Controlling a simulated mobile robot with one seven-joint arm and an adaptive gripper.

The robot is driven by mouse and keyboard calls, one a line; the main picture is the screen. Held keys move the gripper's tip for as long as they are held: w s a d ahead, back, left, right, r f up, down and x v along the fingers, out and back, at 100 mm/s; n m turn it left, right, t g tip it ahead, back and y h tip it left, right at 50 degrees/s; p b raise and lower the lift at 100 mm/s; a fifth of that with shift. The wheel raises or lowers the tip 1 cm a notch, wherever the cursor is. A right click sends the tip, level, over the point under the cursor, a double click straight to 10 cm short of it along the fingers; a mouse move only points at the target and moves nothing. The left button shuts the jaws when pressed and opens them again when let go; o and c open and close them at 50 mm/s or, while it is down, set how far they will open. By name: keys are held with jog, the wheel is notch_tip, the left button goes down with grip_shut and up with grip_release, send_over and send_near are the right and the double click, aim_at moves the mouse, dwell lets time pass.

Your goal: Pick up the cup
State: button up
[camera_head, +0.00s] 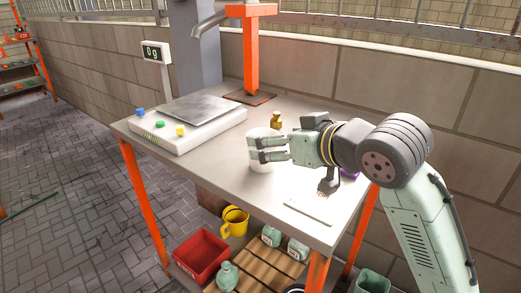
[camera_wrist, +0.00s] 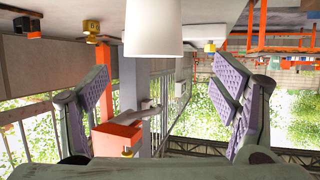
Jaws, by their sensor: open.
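A plain white cup (camera_head: 261,165) stands on the grey table, right of the scale. My gripper (camera_head: 272,148) reaches in from the right at the cup's height, and its light green fingers overlap the cup in the head view. In the wrist view, which is upside down, the cup (camera_wrist: 153,32) hangs from the top, near the middle. My gripper (camera_wrist: 165,75) shows there with its two purple-padded fingers wide apart, one to each side of the cup, with clear gaps. Nothing is held. Whether the cup has a handle cannot be seen.
A scale (camera_head: 188,127) with coloured buttons fills the table's left. A brass weight (camera_head: 276,121) stands behind the cup, and an orange post (camera_head: 252,55) rises further back. A dark upright object (camera_head: 329,181) and a flat white plate (camera_head: 311,210) are at the right front.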

aim_at(263, 135)
jog(key=x, duration=0.5)
jog(key=p+x, duration=0.1)
jog(key=x, duration=0.1)
jog(key=shift+w+d, duration=0.2)
jog(key=shift+w, duration=0.15)
jog(key=shift+c, duration=0.2)
jog(key=c, duration=0.9)
jog(key=shift+r, duration=0.15)
